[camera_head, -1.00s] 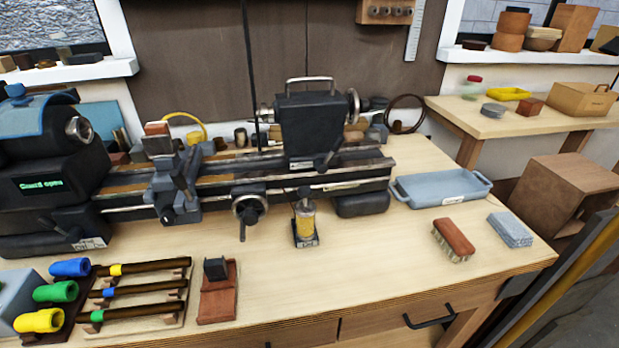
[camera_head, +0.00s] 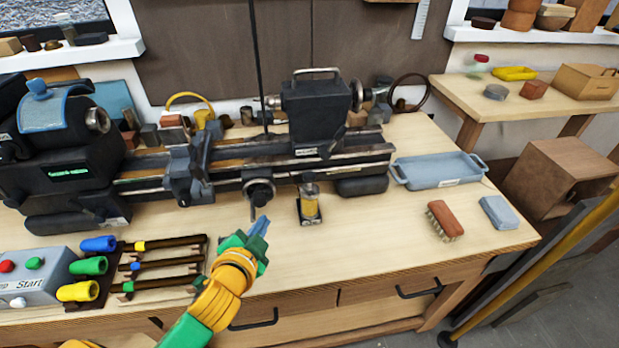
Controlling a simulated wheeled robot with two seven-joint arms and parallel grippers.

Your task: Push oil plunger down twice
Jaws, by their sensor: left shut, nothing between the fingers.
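The oil dispenser (camera_head: 309,207), a small yellow container with a dark top on a black base, stands upright on the bench in front of the lathe. Its plunger (camera_head: 309,188) is the dark part at the top, too small to tell its exact height. My left gripper (camera_head: 261,226) is shut and empty. It is in front and to the left of the dispenser, visibly apart from it.
The lathe (camera_head: 150,180) runs along the back of the bench. Chisels with coloured handles (camera_head: 88,266) lie in a rack at left, beside a control box (camera_head: 36,281). A blue tray (camera_head: 440,172), brush (camera_head: 444,220) and sponge (camera_head: 497,212) are at right. Bench in front of the dispenser is clear.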

